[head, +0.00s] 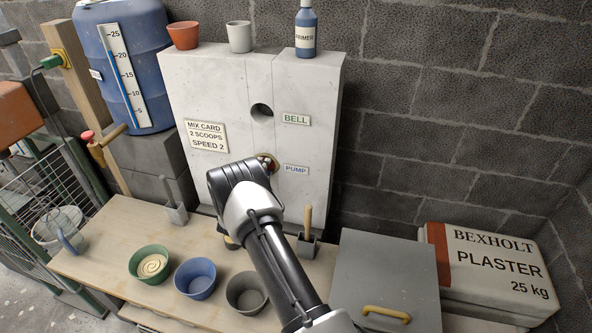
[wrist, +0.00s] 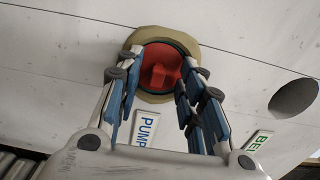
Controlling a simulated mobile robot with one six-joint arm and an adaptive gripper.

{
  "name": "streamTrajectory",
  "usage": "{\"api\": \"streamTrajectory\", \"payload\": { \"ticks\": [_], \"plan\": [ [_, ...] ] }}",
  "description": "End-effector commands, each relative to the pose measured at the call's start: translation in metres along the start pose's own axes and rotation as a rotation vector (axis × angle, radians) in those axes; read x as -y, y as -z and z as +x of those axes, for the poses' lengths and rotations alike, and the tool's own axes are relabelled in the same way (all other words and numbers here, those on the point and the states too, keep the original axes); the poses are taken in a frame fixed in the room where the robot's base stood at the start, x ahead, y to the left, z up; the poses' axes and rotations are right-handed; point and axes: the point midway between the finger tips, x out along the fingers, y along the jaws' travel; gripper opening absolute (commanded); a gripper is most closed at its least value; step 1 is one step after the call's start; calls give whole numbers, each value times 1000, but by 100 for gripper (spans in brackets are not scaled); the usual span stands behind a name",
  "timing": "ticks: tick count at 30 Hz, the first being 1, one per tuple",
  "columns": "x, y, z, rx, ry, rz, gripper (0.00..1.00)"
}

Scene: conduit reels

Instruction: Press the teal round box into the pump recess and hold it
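The round box (wrist: 160,58) sits in the pump recess in the wrist view. Its face is red with a raised middle, and a thin dark teal rim shows around it. A tan ring (wrist: 137,37) surrounds it on the white wall block. The PUMP label (wrist: 146,127) is just below. My gripper (wrist: 158,78) is open, its blue-padded fingers on either side of the box face. I cannot tell whether the fingertips touch the rim. In the head view, my wrist hides most of the recess, and only a little red and tan (head: 270,161) shows.
An empty round hole (head: 262,111) beside the BELL label (head: 296,120) is above the pump recess. Pots and a blue bottle (head: 305,30) stand on the block's top. Several bowls (head: 195,278) and a trowel (head: 307,232) are on the bench below.

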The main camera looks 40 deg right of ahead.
Motion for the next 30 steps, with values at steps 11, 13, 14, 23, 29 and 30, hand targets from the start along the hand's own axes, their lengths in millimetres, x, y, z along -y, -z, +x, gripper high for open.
{"api": "streamTrajectory", "payload": {
  "ticks": [11,13,14,23,29,30],
  "plan": [
    [-1,-2,-45,4,-3,-2,35],
    [0,-2,-61,5,-1,-3,35],
    [0,-2,-68,4,-2,-2,35],
    [0,-1,-114,2,0,0,35],
    [0,0,-120,0,0,0,35],
    [0,0,-120,0,0,0,35]
  ]
}}
